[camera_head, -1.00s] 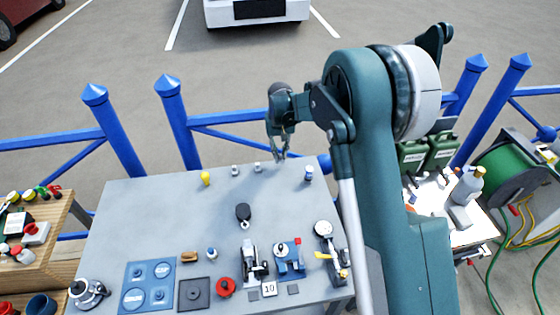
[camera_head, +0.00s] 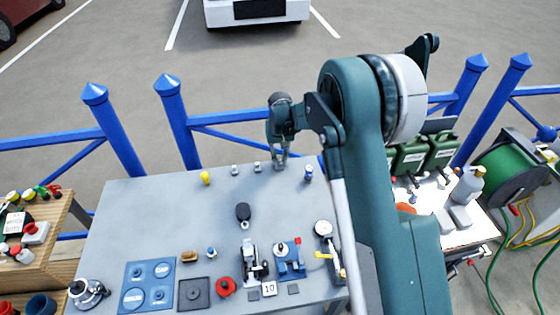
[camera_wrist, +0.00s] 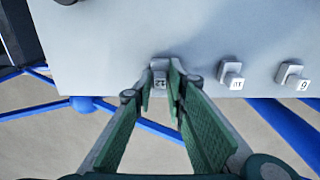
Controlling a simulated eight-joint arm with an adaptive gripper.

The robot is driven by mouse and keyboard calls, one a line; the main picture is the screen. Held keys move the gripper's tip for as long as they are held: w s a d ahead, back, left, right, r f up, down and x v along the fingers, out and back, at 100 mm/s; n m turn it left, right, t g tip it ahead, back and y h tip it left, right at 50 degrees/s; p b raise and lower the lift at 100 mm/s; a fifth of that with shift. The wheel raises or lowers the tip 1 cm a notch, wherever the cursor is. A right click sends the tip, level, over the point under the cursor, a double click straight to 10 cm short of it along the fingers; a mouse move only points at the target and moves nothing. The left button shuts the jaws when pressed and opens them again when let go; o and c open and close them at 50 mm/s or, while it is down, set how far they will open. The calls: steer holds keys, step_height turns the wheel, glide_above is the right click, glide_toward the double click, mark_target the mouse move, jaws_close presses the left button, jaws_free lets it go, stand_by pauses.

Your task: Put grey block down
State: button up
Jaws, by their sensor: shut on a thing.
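My gripper (camera_head: 280,166) is over the far edge of the grey table (camera_head: 135,215), towards its right side. In the wrist view its green fingers (camera_wrist: 163,95) reach to a small grey piece with dark details, which I take for the grey block (camera_wrist: 160,66). The fingers are shut on it, and they partly hide it. It shows at the table's edge, and I cannot tell whether it touches the tabletop. In the head view the block is too small to make out between the fingertips.
Two small grey fittings with white tags, one (camera_wrist: 231,74) and another (camera_wrist: 290,73), stand along the same edge. A yellow item (camera_head: 205,177) and a blue-and-white item (camera_head: 308,173) are also there. A dark pulley-like piece (camera_head: 242,212) lies mid-table. Blue railings (camera_head: 172,105) stand beyond.

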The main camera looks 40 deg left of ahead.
steer(key=o, duration=0.8)
steer(key=shift+r, duration=0.1)
step_height(320, 180, up, 12)
steer(key=shift+r+p, duration=0.1)
steer(key=shift+p, duration=0.2)
stand_by(0.6)
stand_by(0.3)
